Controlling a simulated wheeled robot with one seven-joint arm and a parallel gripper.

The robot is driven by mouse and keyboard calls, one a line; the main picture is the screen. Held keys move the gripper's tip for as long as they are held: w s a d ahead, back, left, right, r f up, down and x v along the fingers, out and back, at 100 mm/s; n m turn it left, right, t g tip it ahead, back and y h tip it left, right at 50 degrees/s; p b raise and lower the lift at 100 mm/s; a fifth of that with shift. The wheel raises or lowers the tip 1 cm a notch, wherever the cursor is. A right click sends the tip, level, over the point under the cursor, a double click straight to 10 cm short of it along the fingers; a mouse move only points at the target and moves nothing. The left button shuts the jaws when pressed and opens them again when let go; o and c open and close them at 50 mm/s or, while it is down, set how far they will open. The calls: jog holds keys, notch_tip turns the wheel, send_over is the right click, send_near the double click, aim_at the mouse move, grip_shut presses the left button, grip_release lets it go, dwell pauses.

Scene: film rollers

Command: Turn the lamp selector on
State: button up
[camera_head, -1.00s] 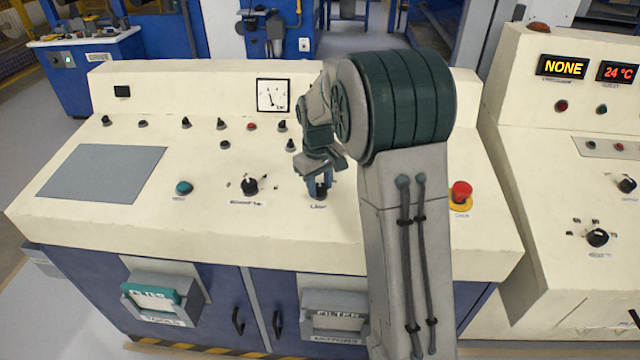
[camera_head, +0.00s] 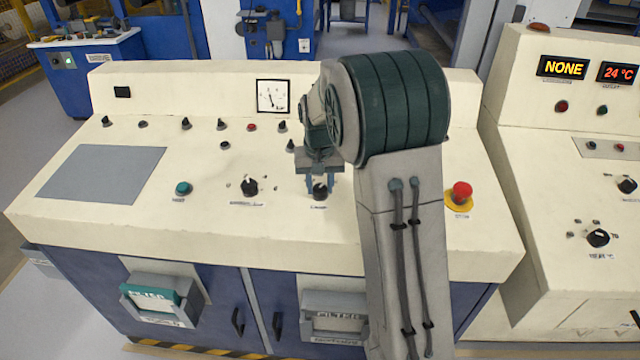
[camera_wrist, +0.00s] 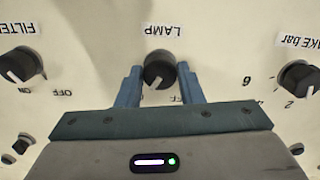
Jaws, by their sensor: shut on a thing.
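The lamp selector (camera_head: 319,191) is a round black knob with a white pointer mark, on the sloping cream panel. In the wrist view the knob (camera_wrist: 158,68) sits between the two blue fingertips of my gripper (camera_wrist: 159,78), under the upside-down LAMP label (camera_wrist: 164,31). My gripper (camera_head: 321,184) is shut on it. The white mark points down and slightly left in the wrist view. Small markings below the knob are partly hidden by the fingers, so its setting is hard to read.
The filter knob (camera_wrist: 18,66) and the brake-bar knob (camera_wrist: 299,78) flank the lamp selector in the wrist view. In the head view a red stop button (camera_head: 461,192) stands right of my arm, and a teal button (camera_head: 183,188) is at the left.

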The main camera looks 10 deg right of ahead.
aim_at(320, 190)
jog(key=shift+w+r, duration=0.1)
jog(key=shift+r, duration=0.05)
jog(key=o, duration=1)
jog(key=shift+c, duration=0.2)
notch_tip(320, 190, up, 14)
jog(key=s, duration=0.1)
jog(key=shift+a, duration=0.1)
